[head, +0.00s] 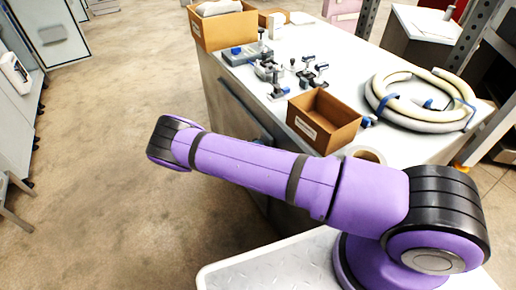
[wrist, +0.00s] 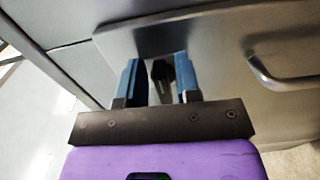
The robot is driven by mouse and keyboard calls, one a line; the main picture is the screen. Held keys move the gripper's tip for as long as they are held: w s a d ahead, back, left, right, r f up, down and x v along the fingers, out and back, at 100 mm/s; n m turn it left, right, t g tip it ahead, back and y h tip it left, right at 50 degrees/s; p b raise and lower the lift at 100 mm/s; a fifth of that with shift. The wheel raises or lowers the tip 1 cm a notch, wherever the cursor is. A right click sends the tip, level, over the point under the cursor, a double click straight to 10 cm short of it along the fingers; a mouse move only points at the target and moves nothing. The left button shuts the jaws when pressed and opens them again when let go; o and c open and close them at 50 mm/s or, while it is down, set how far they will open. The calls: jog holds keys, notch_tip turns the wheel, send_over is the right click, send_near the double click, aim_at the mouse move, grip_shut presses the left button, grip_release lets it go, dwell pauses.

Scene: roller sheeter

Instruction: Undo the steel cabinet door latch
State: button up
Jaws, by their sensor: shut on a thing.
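In the wrist view, my gripper (wrist: 160,84) has its two blue fingers on either side of a narrow dark latch (wrist: 184,74) on the grey steel cabinet door (wrist: 215,45). The jaws are shut on the latch. A dark recess (wrist: 160,38) shows in the panel just beyond the fingertips. The fingers hide part of the latch, so its exact position is hard to tell. In the head view, the grey cabinet (head: 228,110) stands under the worktop, and my purple arm crosses in front of its lower part. My gripper does not show there.
In the wrist view, a curved pull handle (wrist: 282,78) sits on the panel at right. In the head view, the worktop holds an open cardboard box (head: 325,122), a coiled hose (head: 415,125) and several clamps (head: 290,75). The floor (head: 110,120) at left is clear.

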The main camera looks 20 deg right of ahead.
jog(key=o, duration=0.6)
jog(key=shift+a, duration=0.1)
jog(key=s+a, duration=0.2)
jog(key=a, duration=0.8)
jog(key=shift+a, duration=0.2)
dwell(0.4)
